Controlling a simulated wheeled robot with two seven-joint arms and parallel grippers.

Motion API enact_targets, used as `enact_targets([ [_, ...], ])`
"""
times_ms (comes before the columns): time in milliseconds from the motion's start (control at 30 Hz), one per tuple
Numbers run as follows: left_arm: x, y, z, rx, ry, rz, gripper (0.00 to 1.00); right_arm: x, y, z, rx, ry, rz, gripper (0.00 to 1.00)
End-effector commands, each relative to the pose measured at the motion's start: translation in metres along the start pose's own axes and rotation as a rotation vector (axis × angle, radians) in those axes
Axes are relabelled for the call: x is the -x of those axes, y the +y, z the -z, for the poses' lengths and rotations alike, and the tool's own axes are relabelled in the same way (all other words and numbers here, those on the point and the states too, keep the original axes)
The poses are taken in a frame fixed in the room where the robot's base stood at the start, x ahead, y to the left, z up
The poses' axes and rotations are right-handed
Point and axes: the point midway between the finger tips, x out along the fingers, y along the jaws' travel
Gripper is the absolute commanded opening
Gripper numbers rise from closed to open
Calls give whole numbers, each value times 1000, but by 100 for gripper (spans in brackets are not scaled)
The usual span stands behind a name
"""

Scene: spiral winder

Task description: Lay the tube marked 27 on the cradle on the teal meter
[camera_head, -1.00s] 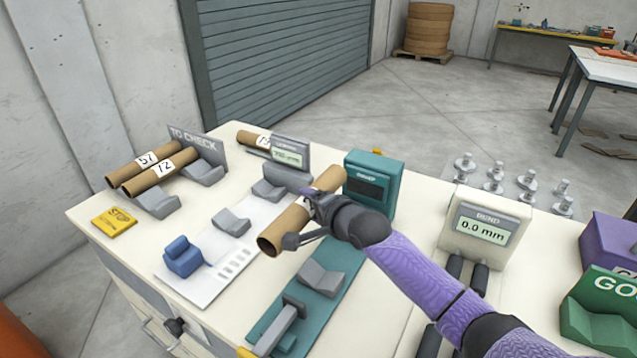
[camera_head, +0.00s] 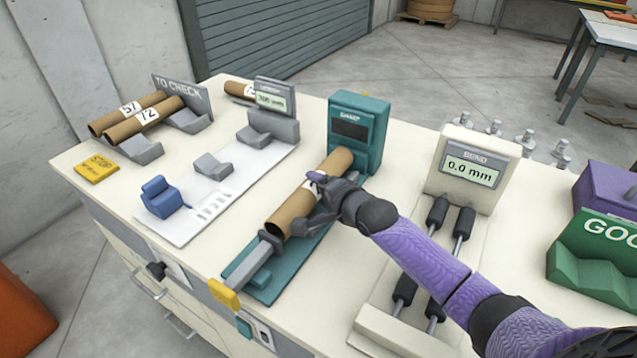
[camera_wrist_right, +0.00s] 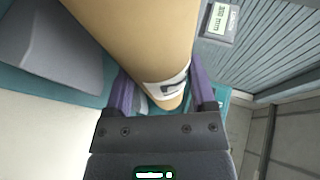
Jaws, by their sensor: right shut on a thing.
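My right gripper (camera_head: 318,188) is shut on a brown cardboard tube (camera_head: 293,209), which also fills the top of the right wrist view (camera_wrist_right: 130,35). A white label (camera_wrist_right: 168,87) on it shows between the fingers, but its number is not readable. The tube lies lengthwise above the base of the teal meter (camera_head: 358,112), its far end close to the upright housing with a dark display. The cradle is mostly hidden under tube and hand, so I cannot tell whether the tube touches it. My left gripper is not in view.
A grey slide arm with a yellow end (camera_head: 223,294) is at the teal meter's front. Left is the white length gauge (camera_head: 213,205) with a blue block (camera_head: 162,197). Tubes 57 (camera_head: 112,117) and 72 (camera_head: 128,127) lie in the TO CHECK rack. The BEND meter (camera_head: 470,165) stands right.

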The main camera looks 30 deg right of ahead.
Motion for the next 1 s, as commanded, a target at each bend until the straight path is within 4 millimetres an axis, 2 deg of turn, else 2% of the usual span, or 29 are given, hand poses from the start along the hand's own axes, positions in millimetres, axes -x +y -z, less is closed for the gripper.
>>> enact_targets([
  [100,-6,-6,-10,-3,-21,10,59,-4,11,-2,0,0,0,11],
  [333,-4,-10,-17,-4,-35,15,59,-4,10,-1,0,1,1,11],
  [367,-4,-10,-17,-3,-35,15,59,-4,10,-1,0,1,1,76],
  [467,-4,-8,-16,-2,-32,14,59,-4,10,-1,0,0,1,97],
  [500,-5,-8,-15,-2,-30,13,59,-4,10,-2,0,0,1,100],
  [867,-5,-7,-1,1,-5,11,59,-3,12,-2,0,-1,-6,100],
  [1000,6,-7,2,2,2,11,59,11,10,-2,-1,-2,-7,100],
])
